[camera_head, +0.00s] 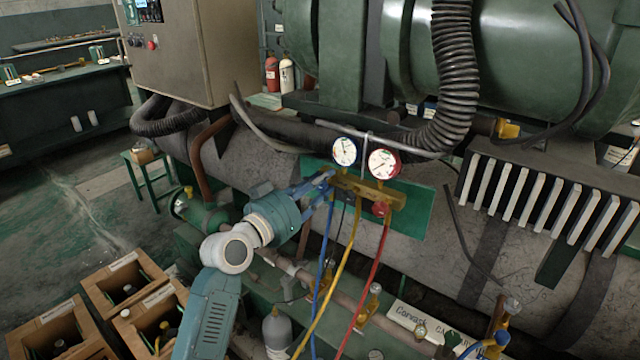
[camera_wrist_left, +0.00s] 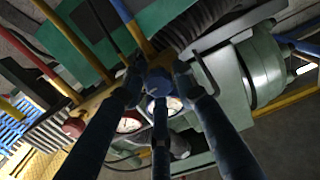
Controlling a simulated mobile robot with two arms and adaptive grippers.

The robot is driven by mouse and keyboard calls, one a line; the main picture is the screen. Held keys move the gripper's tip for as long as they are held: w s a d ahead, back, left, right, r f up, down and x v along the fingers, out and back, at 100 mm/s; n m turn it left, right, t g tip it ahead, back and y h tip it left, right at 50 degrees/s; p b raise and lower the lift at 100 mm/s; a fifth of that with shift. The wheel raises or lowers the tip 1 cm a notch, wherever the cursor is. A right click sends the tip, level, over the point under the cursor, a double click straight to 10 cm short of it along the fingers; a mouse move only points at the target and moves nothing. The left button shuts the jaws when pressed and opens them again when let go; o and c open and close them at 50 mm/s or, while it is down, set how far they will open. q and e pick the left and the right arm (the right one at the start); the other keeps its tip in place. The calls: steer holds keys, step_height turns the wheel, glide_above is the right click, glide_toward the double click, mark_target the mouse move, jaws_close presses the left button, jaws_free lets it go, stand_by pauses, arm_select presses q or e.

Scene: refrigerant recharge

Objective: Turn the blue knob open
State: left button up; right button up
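The blue knob (camera_wrist_left: 158,85) shows in the left wrist view on the brass manifold, among the fingers of my left gripper (camera_wrist_left: 158,72). A finger stands on each side of it and a third lies below. Narrow gaps seem to separate the side fingers from the knob; contact is unclear. In the head view my left gripper (camera_head: 328,178) reaches the left end of the brass manifold (camera_head: 368,190) and hides the knob there. The red knob (camera_head: 381,209) is at the manifold's right end. My right gripper is not in view.
Two round gauges, left (camera_head: 345,151) and right (camera_head: 383,163), stand above the manifold. Blue (camera_head: 326,250), yellow (camera_head: 340,265) and red hoses (camera_head: 373,275) hang below it. A green plate (camera_head: 415,212) is behind. Wooden crates (camera_head: 125,282) stand at lower left.

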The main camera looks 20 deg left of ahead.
arm_select(q)
jaws_close()
